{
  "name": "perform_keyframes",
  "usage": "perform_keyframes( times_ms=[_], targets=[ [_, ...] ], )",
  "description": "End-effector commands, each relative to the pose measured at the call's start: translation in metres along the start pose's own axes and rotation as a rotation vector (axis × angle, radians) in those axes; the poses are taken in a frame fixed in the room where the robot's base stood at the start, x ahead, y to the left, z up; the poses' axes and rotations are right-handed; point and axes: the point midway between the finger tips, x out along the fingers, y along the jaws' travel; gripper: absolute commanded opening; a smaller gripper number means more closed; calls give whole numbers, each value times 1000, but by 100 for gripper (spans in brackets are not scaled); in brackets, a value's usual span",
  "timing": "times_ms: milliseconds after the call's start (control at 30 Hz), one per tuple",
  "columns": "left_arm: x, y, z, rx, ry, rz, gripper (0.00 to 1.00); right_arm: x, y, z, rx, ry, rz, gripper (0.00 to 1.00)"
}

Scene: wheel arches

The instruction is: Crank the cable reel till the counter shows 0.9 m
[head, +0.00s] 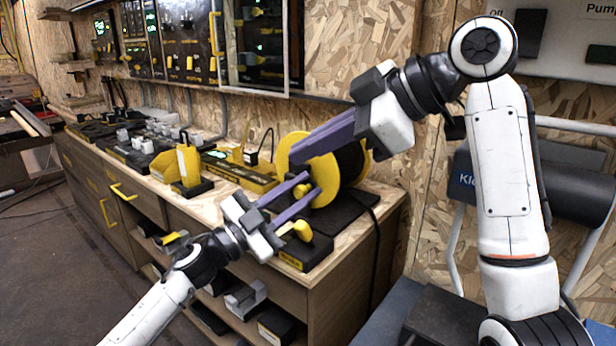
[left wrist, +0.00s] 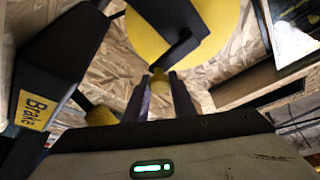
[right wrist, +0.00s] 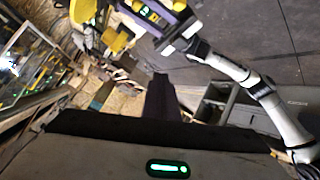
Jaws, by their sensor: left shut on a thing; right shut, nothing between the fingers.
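The cable reel (head: 348,192) has yellow flanges and a dark middle and stands on the bench. My left gripper (head: 305,190) is shut on its yellow crank knob (head: 302,191). In the left wrist view the knob (left wrist: 158,83) sits between the fingertips (left wrist: 160,88), at the end of a black crank arm (left wrist: 182,49). My right gripper (head: 294,154) is shut and empty; in the head view it overlaps the reel's flange. In the right wrist view its fingers (right wrist: 160,95) are together.
A brake unit with a yellow knob (head: 303,230) stands at the bench's front edge, beside my left gripper; its label (left wrist: 35,110) reads "Brake". A long yellow-black device (head: 240,174) and a yellow holder (head: 188,165) stand left of the reel. A cable hangs over the bench's right end.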

Motion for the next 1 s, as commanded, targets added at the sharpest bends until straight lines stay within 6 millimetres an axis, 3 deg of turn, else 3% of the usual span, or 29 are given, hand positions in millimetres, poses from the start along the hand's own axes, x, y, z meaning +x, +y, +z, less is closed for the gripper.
perform_keyframes(
  times_ms=[33,300,533,667,1000],
  targets=[
    [-3,2,6,-5,-13,0,0,-10,10,9,29,-51,22,0],
    [-3,1,6,-4,-13,-1,0,-22,40,31,379,-129,182,0],
    [-3,1,6,-4,-13,-1,0,-22,50,38,484,-141,233,0],
    [-3,1,6,-4,-13,-1,0,-5,53,42,487,-142,230,0],
    [-3,1,6,-4,-12,-1,0,65,66,55,485,-141,229,0]
  ],
)
